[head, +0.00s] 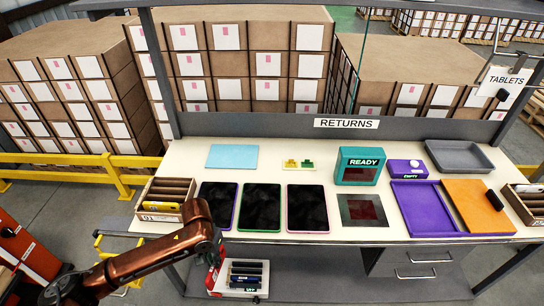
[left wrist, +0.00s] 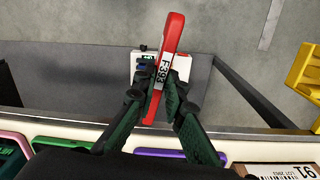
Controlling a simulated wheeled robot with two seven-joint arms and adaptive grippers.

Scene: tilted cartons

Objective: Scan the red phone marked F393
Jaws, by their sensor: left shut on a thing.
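My left gripper (head: 216,254) is shut on the red phone (left wrist: 170,48) in front of the table's near edge, at the left. In the left wrist view the phone stands on edge between both fingers (left wrist: 166,92), and its white label reads F393. In the head view the phone is mostly hidden by the gripper and arm. A teal box (head: 345,176) with a READY display stands on the table, with a dark plate with a red window (head: 347,217) in front of it. My right gripper is not in view.
Several dark tablets (head: 262,208) lie along the near edge. A tilted carton with slots (head: 148,214) stands at left, another (head: 520,212) at right. A purple tray (head: 398,222), an orange panel (head: 478,205) and a grey tray (head: 460,157) fill the right side. A white holder (head: 228,284) sits below.

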